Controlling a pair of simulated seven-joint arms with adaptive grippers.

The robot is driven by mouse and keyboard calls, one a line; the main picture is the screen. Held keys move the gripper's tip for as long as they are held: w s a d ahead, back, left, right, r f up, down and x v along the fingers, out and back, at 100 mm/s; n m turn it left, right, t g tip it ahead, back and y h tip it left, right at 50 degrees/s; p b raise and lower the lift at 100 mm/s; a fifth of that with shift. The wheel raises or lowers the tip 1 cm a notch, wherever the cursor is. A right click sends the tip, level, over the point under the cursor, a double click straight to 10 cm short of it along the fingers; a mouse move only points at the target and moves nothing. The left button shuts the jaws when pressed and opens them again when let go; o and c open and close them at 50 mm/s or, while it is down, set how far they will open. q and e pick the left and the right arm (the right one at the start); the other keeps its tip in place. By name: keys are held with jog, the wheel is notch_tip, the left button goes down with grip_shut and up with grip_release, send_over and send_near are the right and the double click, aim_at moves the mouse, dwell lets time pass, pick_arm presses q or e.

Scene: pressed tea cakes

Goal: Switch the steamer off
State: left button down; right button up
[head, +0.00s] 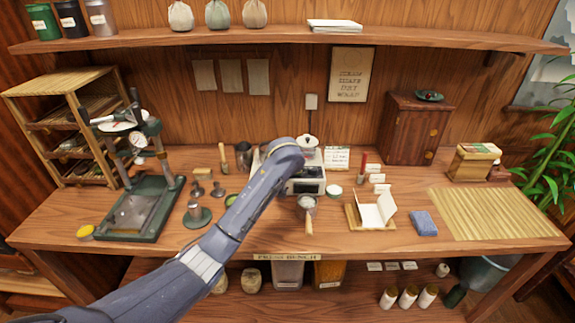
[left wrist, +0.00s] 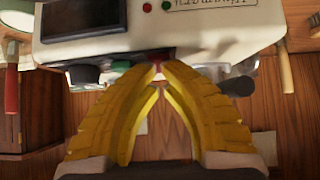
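The white steamer (head: 313,173) stands at the back middle of the bench, partly covered by my left arm. Its pale body (left wrist: 215,32) fills the top of the left wrist view, with upside-down lettering, a dark panel (left wrist: 85,18), a black knob (left wrist: 85,76) and a green part (left wrist: 121,66). A red part (left wrist: 152,57) lies just beyond my fingertips. My left gripper (left wrist: 159,70) has its yellow fingers converged at the tips, with nothing clearly held. Whether the tips touch the red part I cannot tell. In the head view the arm hides this gripper. My right gripper is not visible.
A green-based press (head: 140,210) stands left, with small metal tools beside it. A handled strainer (head: 307,205) sits in front of the steamer. An open white folded card (head: 378,210), a blue cloth (head: 423,223) and a bamboo mat (head: 490,212) lie right.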

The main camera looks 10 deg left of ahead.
pick_arm(q)
jog(key=shift+w+a, duration=0.2)
jog(key=shift+w, duration=0.55)
jog(key=shift+r, duration=0.1)
jog(key=shift+d+r, duration=0.1)
jog(key=shift+r, duration=0.4)
jog(key=r, duration=0.2)
jog(key=shift+s+d+r, duration=0.2)
jog(key=shift+r, duration=0.15)
jog(key=v, duration=1)
jog(key=shift+s+a+f, duration=0.15)
jog(key=shift+s+f, duration=0.15)
jog(key=shift+s, duration=0.1)
jog(key=shift+a, duration=0.1)
